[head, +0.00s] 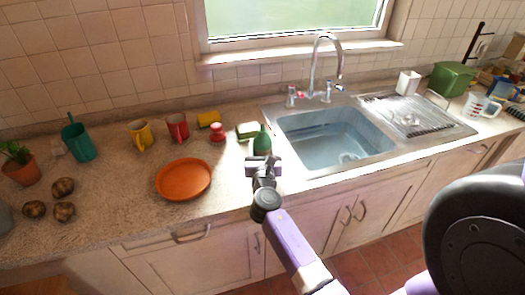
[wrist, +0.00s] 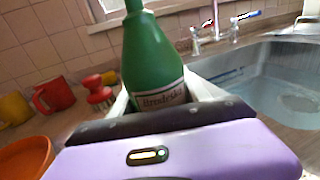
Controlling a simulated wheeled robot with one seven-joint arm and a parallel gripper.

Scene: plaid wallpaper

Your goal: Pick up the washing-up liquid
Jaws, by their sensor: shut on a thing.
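The washing-up liquid is a green bottle with a pale label (head: 262,142), standing near upright by the left edge of the sink in the head view. In the wrist view the green bottle (wrist: 150,55) fills the upper middle, slightly tilted in the picture, its label facing me. My gripper (head: 263,163) is shut on the bottle, with a pale finger on each side of its lower part in the wrist view. The bottle's base is hidden behind my gripper, so I cannot tell whether it touches the counter.
The sink (head: 335,137) lies just right of the bottle, with a tap (head: 325,65) behind it. A sponge (head: 247,130) is close behind the bottle. The front counter is clear.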

